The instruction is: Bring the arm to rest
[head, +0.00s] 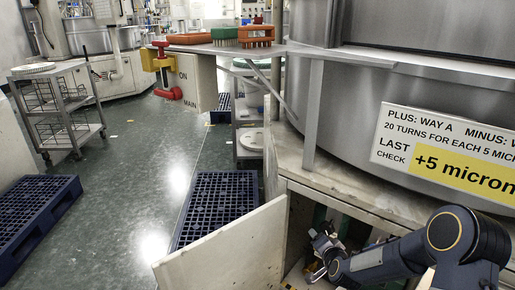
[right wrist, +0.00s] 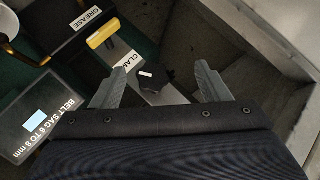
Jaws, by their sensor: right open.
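My right arm (head: 375,262) comes in from the lower right of the head view and reaches into the open lower compartment (head: 297,225) of the big machine. My right gripper (head: 318,250) is inside that opening, partly hidden in shadow. In the right wrist view the gripper (right wrist: 162,78) has its two grey fingers spread apart with nothing held between them. A dark knob-like piece (right wrist: 153,76) on a grey metal strip shows between and beyond the fingers; I cannot tell how far off it is. My left gripper is not in view.
The opened white door panel (head: 225,255) stands left of the compartment. In the wrist view are a "GREASE" box (right wrist: 75,22), a yellow-handled thing (right wrist: 104,34), and a "BELT SAG" sign (right wrist: 38,115). Blue pallets (head: 215,200) and a trolley (head: 62,105) stand on the floor.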

